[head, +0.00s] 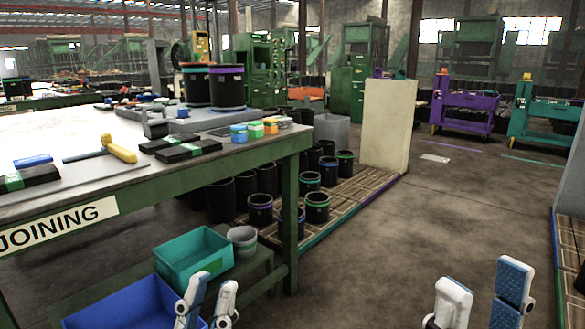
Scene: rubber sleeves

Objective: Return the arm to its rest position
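My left gripper (211,290) is low in the head view, in front of the blue bin and the teal bin. Its two fingers stand apart with a narrow gap, and nothing shows between them. My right gripper (483,288) is at the lower right, over open floor. Its fingers are wide apart and empty. Both grippers point up in the picture, clear of the green workbench (200,174) marked "JOINING". My arms behind the fingers are mostly out of view.
A blue bin (130,306), a teal bin (193,254) and a grey pot (242,241) sit on a low shelf by the bench. Black sleeves with purple (227,90) and orange (195,85) rims stand on the bench. Concrete floor (420,220) is clear at centre right.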

